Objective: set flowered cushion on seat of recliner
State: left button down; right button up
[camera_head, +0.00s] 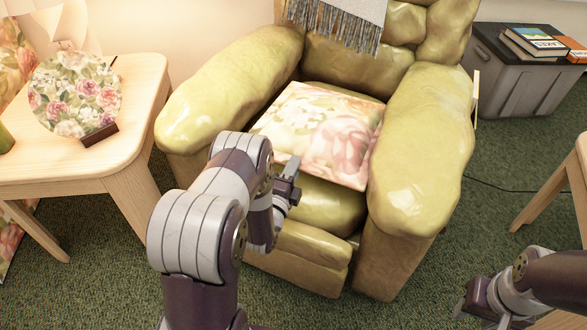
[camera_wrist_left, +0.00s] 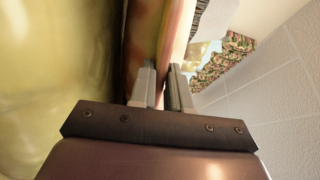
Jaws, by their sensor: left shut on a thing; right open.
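The flowered cushion (camera_head: 322,133) is a square, pink and cream, and lies over the seat of the yellow-green recliner (camera_head: 413,140) between its two armrests. My left gripper (camera_head: 292,172) is at the cushion's near edge and shut on it. In the left wrist view the two fingers (camera_wrist_left: 160,88) of my left gripper pinch the cushion's edge (camera_wrist_left: 168,50). Whether the cushion's underside rests fully on the seat is hidden. My right gripper (camera_head: 463,306) is open and empty, low at the bottom right, over the carpet.
A wooden side table (camera_head: 60,160) at the left holds a round flowered object (camera_head: 75,93). A grey fringed throw (camera_head: 340,20) hangs on the recliner's back. A grey storage box (camera_head: 515,80) with books (camera_head: 535,42) stands at the back right. A wooden leg (camera_head: 550,190) stands at right.

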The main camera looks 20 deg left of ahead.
pick_arm(q)
jog(key=c, duration=1.1)
grip_release()
jog(key=shift+f, duration=0.1)
jog(key=s+d+p, duration=0.1)
jog(key=s+p, duration=0.2)
jog(key=s, duration=0.9)
jog(key=shift+f+p, duration=0.3)
jog(key=shift+p, duration=0.1)
